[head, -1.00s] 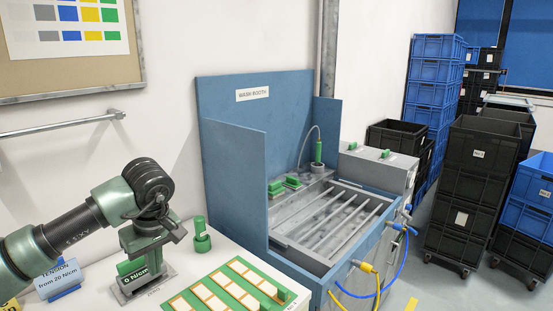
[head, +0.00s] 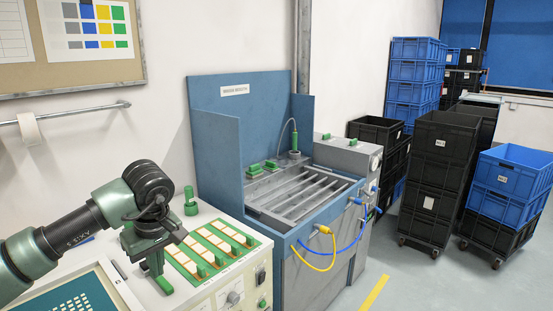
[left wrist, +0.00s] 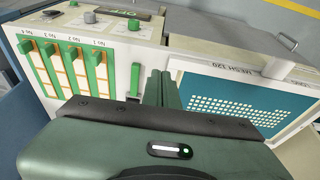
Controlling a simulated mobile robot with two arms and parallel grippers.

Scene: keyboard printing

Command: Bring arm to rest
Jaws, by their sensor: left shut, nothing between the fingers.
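My left arm comes in from the left in the head view. Its green-grey left gripper (head: 153,264) points down over the white bench unit, beside a green panel with several pale strips (head: 208,254). In the left wrist view its green fingers (left wrist: 162,88) are together, with nothing seen between them. They are between the strip panel (left wrist: 75,68) and a teal framed screen marked MESH 120 (left wrist: 235,98). A green upright piece (left wrist: 135,80) stands beside the fingers. My right gripper is not in view.
A blue wash booth (head: 218,150) with a slatted basin stands right of the bench. Yellow (head: 318,268) and blue hoses hang at its front. Stacked black crates (head: 440,180) and blue crates (head: 510,175) stand on the right. Floor lies open in front of them.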

